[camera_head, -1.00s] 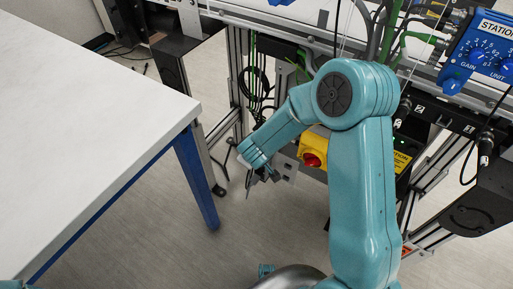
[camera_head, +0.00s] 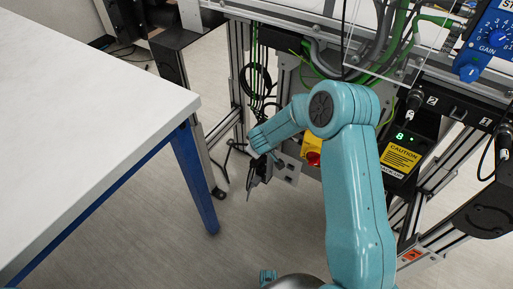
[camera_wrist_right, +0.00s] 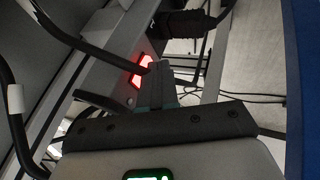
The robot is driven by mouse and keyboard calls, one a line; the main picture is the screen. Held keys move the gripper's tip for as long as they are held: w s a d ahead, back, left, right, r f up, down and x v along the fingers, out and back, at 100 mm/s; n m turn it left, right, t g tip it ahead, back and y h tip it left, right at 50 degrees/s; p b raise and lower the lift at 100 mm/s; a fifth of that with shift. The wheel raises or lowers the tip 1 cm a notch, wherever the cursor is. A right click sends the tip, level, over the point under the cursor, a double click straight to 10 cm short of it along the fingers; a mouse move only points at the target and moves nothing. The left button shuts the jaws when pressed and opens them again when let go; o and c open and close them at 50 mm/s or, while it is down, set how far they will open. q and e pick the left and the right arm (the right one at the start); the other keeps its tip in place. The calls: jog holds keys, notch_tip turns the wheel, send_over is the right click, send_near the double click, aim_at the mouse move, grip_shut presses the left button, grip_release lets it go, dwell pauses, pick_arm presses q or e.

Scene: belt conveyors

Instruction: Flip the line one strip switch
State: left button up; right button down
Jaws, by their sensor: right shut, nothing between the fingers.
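In the right wrist view a red glowing switch (camera_wrist_right: 141,72) sits on a grey strip-like housing. No label on it is readable, so I cannot tell whether it is line one. My right gripper (camera_wrist_right: 160,68) is shut and empty, its fingertips just right of the red glow and partly overlapping it; I cannot tell if they touch. In the head view my right gripper (camera_head: 251,187) points down beside a grey plate with square openings (camera_head: 288,171), under the conveyor frame. The switch is not discernible there.
A white table (camera_head: 90,110) with a blue leg (camera_head: 195,180) stands at the left. A yellow box with a red button (camera_head: 312,157) is right of the gripper. Black cables (camera_wrist_right: 80,35) cross the wrist view. A black caution-labelled box (camera_head: 402,155) hangs further right.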

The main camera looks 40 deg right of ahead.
jog(key=shift+d+f+h+b, duration=0.15)
jog(key=shift+f+h+b, duration=0.1)
jog(key=shift+h+b, duration=0.05)
jog(key=shift+r, duration=0.2)
jog(key=shift+r+p, duration=0.1)
jog(key=shift+p, duration=0.2)
jog(key=shift+r+p, duration=0.75)
jog(key=shift+p, duration=0.4)
